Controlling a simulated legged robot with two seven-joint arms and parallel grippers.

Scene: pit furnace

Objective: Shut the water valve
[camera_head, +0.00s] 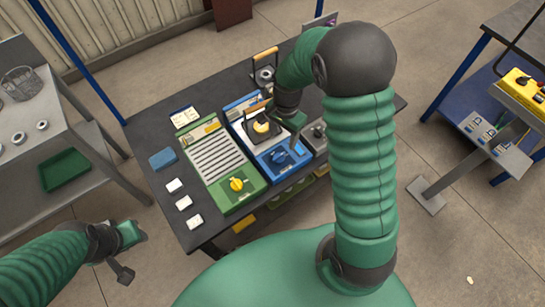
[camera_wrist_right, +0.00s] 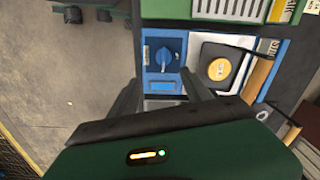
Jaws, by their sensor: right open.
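The blue valve knob (camera_head: 280,157) sits on the blue front of a panel unit (camera_head: 262,160) on the dark table. In the right wrist view, the same knob (camera_wrist_right: 165,57) has a lighter handle pointing down in the picture. My right gripper (camera_head: 295,140) is close beside the knob in the head view. Contact with the knob does not show. My left gripper (camera_head: 125,252) hangs at the lower left, away from the table; its jaw opening is unclear.
A green panel with a yellow knob (camera_head: 236,184) stands left of the blue unit. A grey unit (camera_head: 315,138) stands to its right. A yellow round part (camera_head: 261,126) and handled lids are behind. White blocks (camera_head: 184,203) lie at the table's left.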

